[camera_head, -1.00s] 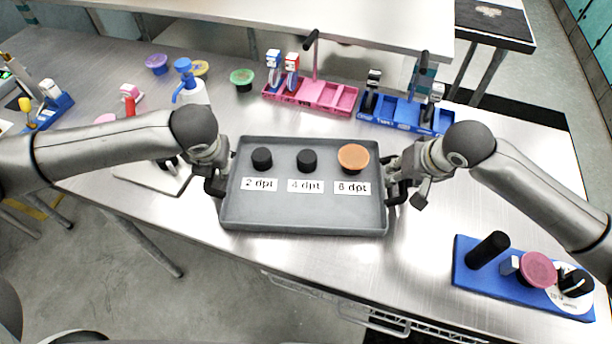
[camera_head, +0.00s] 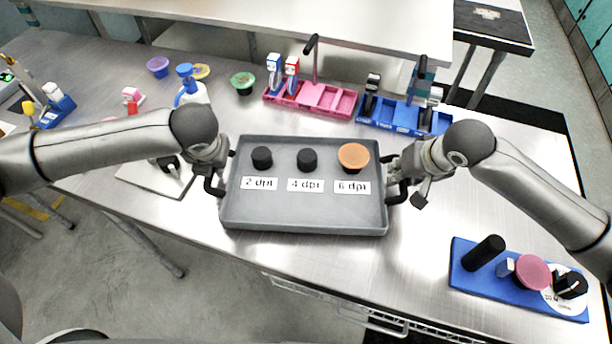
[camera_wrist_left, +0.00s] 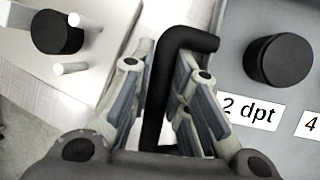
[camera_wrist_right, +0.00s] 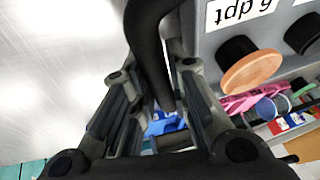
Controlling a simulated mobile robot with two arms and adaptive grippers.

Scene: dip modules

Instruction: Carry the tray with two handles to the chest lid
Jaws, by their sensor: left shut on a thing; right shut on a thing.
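The grey tray (camera_head: 300,215) is level in front of me in the head view, with a black handle at each short side. It carries two black knobs (camera_head: 262,157) (camera_head: 307,159), an orange-topped knob (camera_head: 354,156) and labels "2 dpt", "4 dpt" and "6 dpt". My left gripper (camera_head: 219,182) is shut on the left handle, which also shows between its fingers in the left wrist view (camera_wrist_left: 187,46). My right gripper (camera_head: 394,187) is shut on the right handle, also seen in the right wrist view (camera_wrist_right: 146,45). I cannot make out a chest lid.
A pink rack (camera_head: 310,97) and a blue rack (camera_head: 403,117) stand behind the tray. A blue board (camera_head: 475,281) with knobs lies at the right front. A white board (camera_head: 140,179) lies below my left arm. Coloured cups and a bottle (camera_head: 193,94) stand at the back left.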

